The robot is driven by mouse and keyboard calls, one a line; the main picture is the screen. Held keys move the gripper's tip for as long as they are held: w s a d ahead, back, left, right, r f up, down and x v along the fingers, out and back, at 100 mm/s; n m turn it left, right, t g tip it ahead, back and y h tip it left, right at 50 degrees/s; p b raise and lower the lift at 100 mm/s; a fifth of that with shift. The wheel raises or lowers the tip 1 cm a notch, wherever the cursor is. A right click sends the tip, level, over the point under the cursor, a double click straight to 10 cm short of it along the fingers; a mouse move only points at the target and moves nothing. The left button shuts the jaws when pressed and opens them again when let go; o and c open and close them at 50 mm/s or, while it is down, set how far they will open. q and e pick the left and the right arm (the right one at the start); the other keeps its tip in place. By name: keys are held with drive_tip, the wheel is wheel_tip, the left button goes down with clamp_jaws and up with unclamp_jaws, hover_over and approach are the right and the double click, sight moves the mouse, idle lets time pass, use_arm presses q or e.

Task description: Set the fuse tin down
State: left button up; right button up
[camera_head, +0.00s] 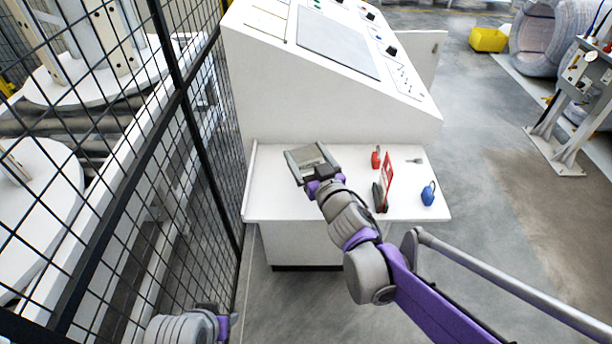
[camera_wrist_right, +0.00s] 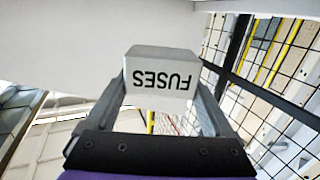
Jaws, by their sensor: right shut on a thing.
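The fuse tin is a small pale box marked "FUSES", upside down in the right wrist view (camera_wrist_right: 160,72). My right gripper (camera_wrist_right: 163,92) is shut on it, one finger on each side. In the head view the right gripper (camera_head: 308,160) is over the left part of the white console shelf (camera_head: 290,205), with the tin (camera_head: 309,156) between its fingers. I cannot tell whether the tin touches the shelf. My left gripper (camera_head: 230,322) is low at the bottom left, mostly hidden; its fingers do not show clearly.
On the shelf's right are a red padlock (camera_head: 376,157), a red-and-white sign (camera_head: 387,178), a blue padlock (camera_head: 428,193) and a small key-like piece (camera_head: 414,161). The sloped console (camera_head: 330,90) rises behind. A black mesh fence (camera_head: 190,130) stands left.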

sight(309, 170)
drive_tip(key=f, duration=0.3)
drive_tip(key=shift+s, duration=0.2)
drive_tip(key=shift+w+f+b, duration=0.2)
drive_tip(key=shift+f+b, duration=0.2)
drive_tip(key=shift+f, duration=1.45)
drive_tip(key=shift+f, duration=0.15)
drive_tip(key=o, duration=1.2)
drive_tip(key=shift+o, duration=0.2)
drive_tip(key=shift+r, duration=0.25)
drive_tip(key=v, duration=1.2)
